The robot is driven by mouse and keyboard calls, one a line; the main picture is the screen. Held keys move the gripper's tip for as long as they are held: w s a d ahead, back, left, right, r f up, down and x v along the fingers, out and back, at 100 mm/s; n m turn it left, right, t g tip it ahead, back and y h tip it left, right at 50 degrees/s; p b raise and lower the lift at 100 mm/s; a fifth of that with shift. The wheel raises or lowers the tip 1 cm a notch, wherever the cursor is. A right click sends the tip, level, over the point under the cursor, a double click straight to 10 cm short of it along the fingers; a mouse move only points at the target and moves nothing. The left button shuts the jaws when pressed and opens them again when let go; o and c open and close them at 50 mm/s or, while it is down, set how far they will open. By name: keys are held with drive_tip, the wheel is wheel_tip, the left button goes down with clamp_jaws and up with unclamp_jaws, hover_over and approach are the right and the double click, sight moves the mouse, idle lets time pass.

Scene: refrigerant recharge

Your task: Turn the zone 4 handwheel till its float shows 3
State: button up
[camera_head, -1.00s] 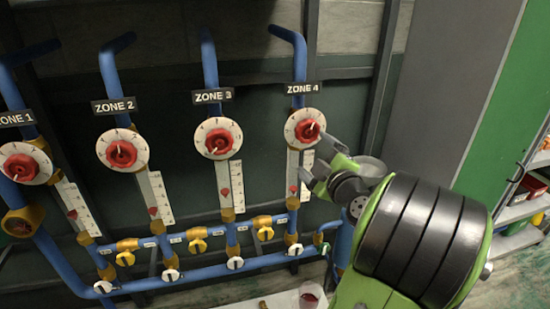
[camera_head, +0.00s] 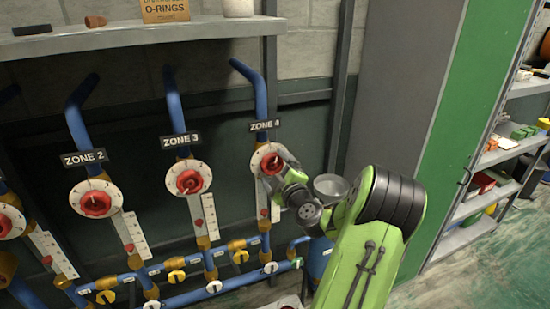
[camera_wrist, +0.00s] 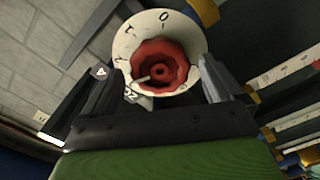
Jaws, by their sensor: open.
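The zone 4 handwheel (camera_head: 269,162) is a red knob on a round white numbered dial, under the ZONE 4 sign (camera_head: 264,125). My gripper (camera_head: 278,167) is at the dial and covers its right part in the head view. In the wrist view, the red handwheel (camera_wrist: 160,66) sits between the two open fingers of my gripper (camera_wrist: 158,78), with a gap visible on the right side. Whether a finger touches it I cannot tell. The zone 4 float (camera_head: 263,212) is a small red marker low on its white scale (camera_head: 262,190). The scale's numbers are too small to read.
The zone 3 handwheel (camera_head: 189,180) and the zone 2 handwheel (camera_head: 96,203) are to the left. Blue pipes with yellow and white valves (camera_head: 241,257) run below. A shelf (camera_head: 140,33) hangs above. A grey panel (camera_head: 400,90) stands to the right.

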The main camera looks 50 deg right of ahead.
drive_tip(key=shift+w+d, duration=0.15)
drive_tip(key=shift+w, duration=0.05)
drive_tip(key=c, duration=1)
drive_tip(key=shift+f+b, duration=0.15)
drive_tip(key=shift+b, duration=0.6)
drive_tip(key=shift+c, duration=0.2)
drive_tip(key=shift+n+b, duration=0.3)
drive_tip(key=shift+n, duration=0.1)
drive_tip(key=n+b, duration=0.2)
drive_tip(key=b, duration=0.3)
drive_tip(key=shift+n, duration=0.3)
drive_tip(key=n+b, duration=0.3)
drive_tip(key=b, duration=0.3)
drive_tip(key=shift+f+b, duration=0.15)
drive_tip(key=shift+b, duration=0.15)
drive_tip(key=shift+n+b, duration=0.3)
drive_tip(key=shift+b, duration=0.25)
